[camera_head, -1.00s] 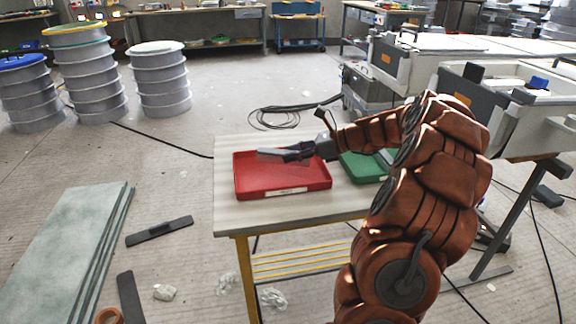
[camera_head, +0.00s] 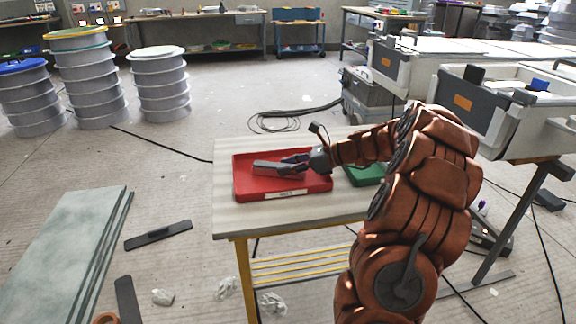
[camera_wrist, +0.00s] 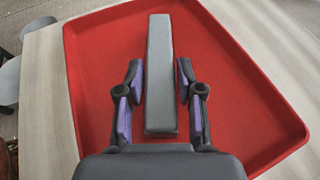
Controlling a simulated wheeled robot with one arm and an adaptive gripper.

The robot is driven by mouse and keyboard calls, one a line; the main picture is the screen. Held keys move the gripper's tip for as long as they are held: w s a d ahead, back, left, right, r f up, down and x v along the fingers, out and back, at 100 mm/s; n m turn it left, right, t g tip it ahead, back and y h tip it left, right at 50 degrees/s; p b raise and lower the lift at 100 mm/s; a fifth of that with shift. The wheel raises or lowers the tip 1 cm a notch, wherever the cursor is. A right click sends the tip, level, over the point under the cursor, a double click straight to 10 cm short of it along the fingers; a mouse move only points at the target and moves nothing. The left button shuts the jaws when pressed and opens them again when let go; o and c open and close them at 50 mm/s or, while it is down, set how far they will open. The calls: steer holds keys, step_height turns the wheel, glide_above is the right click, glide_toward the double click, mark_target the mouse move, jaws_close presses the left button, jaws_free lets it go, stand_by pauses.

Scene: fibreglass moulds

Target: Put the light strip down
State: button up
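The light strip (camera_head: 272,168) is a long, flat grey bar, and it appears to lie on the floor of the red tray (camera_head: 252,191). In the wrist view the strip (camera_wrist: 160,45) runs lengthwise between the two fingers. My gripper (camera_head: 297,163) is low over the right part of the tray. In the wrist view my gripper (camera_wrist: 160,80) is open, with a purple-padded finger on each side of the strip. Red tray floor shows between each finger and the strip, so neither pad touches it. The strip's near end is close to the gripper's palm.
A green tray (camera_head: 363,173) stands right of the red one, partly behind my arm. Both are on a pale wooden table (camera_head: 285,217) with yellow legs. Bare tabletop shows in front of the red tray. Grey-green slabs (camera_head: 70,250) and a dark bar (camera_head: 158,235) lie at left.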

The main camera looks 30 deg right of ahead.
steer(key=shift+o, duration=1.4)
steer(key=shift+f, duration=0.1)
steer(key=shift+s+d+r, duration=0.1)
steer(key=shift+d+r, duration=0.05)
steer(key=shift+r, duration=0.2)
steer(key=p+v, duration=0.2)
steer(key=v, duration=0.9)
steer(key=shift+s+d+r, duration=0.15)
steer(key=shift+s, duration=0.1)
